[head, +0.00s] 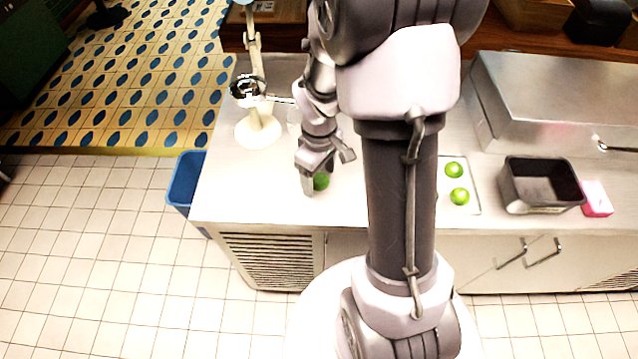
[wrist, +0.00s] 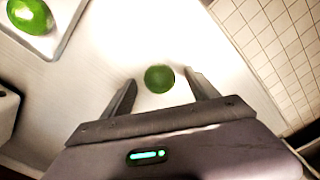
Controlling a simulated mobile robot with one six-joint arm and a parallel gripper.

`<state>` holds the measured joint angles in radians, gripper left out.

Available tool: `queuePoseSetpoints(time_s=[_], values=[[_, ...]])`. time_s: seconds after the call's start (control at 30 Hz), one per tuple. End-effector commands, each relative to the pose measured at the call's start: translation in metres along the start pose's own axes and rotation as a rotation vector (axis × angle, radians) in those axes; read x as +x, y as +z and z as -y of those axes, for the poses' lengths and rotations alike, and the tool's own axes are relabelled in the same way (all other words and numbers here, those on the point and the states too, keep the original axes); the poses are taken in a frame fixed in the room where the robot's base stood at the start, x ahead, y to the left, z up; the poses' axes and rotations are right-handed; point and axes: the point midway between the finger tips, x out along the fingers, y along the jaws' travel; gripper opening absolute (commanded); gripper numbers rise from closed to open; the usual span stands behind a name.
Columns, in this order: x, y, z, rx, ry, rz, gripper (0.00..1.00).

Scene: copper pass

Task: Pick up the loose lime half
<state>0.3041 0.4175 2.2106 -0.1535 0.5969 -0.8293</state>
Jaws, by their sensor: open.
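A green lime half (wrist: 159,78) lies on the bare metal counter in the wrist view, rounded skin up. It sits between and just ahead of the fingertips of my gripper (wrist: 160,88). The jaws are open, with a gap on both sides of the lime half. In the head view the lime half (head: 321,181) shows beside my gripper (head: 318,180), partly hidden by a finger. I cannot tell the exact height of the fingertips above the counter.
A tray (head: 474,208) with green limes lies right of my arm. A dark metal pan (head: 543,207) and a pink block (head: 597,199) stand farther right. A cream juicer (head: 259,132) stands left of my gripper. A blue bin (head: 184,182) is beside the counter's left end.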

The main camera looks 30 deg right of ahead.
Motion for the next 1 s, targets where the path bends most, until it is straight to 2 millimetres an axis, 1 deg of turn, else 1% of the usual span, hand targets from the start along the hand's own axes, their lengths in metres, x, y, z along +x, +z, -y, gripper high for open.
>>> queuePoseSetpoints(time_s=[0.17, 0.2, 0.37, 0.4, 0.63, 0.73, 0.87, 1.0], values=[[-0.001, 0.000, 0.000, 0.001, 0.001, -0.002, 0.69], [-0.001, 0.000, 0.000, 0.001, 0.001, -0.002, 0.61], [-0.001, 0.000, 0.000, 0.001, 0.001, -0.001, 0.30], [-0.001, 0.000, 0.000, 0.001, 0.001, -0.001, 0.28], [-0.001, 0.000, 0.000, 0.001, 0.001, -0.001, 0.28], [-0.004, 0.000, -0.001, 0.001, 0.001, -0.001, 0.28], [-0.018, -0.001, -0.001, 0.002, 0.001, -0.002, 0.28], [-0.040, -0.001, -0.001, 0.002, 0.002, -0.003, 0.28]])
